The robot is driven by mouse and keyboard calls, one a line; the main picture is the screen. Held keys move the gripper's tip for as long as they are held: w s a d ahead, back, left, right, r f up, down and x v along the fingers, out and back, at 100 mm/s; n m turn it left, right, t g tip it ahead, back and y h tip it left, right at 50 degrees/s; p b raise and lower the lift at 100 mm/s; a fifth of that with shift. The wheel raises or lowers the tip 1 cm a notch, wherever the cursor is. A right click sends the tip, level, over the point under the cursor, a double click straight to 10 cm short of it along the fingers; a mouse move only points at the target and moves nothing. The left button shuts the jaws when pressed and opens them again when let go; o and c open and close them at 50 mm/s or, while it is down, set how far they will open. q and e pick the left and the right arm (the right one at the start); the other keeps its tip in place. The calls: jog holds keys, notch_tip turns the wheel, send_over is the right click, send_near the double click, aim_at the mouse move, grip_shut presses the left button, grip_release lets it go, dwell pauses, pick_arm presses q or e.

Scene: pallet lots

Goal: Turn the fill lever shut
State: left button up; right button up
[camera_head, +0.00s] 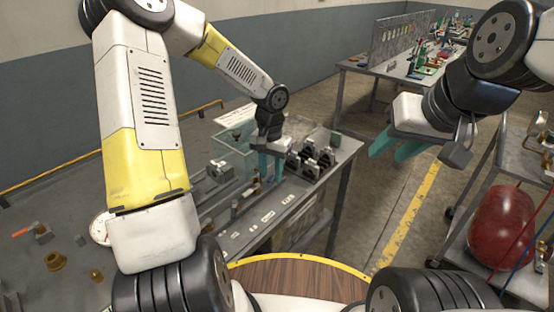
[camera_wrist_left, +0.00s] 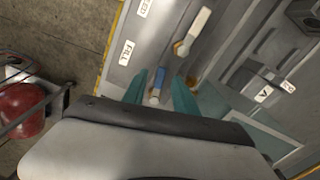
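The fill lever (camera_wrist_left: 159,77) has a blue handle and a pale round end, and it lies beside the FILL label (camera_wrist_left: 127,52) in the left wrist view. My left gripper (camera_wrist_left: 163,92) is open, with one teal finger on each side of the lever and gaps visible between. In the head view my left gripper (camera_head: 271,167) is over the bench, and its arm and fingers hide the lever there. My right gripper (camera_head: 397,148) is empty and open in the air to the right of the bench.
A second, cream-handled lever (camera_wrist_left: 199,25) stands close by. A clear box (camera_head: 232,140) and black-and-grey fittings (camera_head: 318,160) are near my left gripper on the bench (camera_head: 238,243). A red tank (camera_head: 502,225) sits on a cart at right.

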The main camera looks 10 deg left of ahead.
pick_arm(q)
jog(key=shift+c, duration=0.2)
grip_shut()
jog(key=shift+w+a+m, duration=0.15)
jog(key=shift+a+m, duration=0.1)
jog(key=shift+m, duration=0.5)
jog(key=shift+w+a+m, duration=0.1)
jog(key=shift+a+m, duration=0.1)
jog(key=shift+m, duration=0.55)
jog(key=shift+o, duration=0.2)
grip_release()
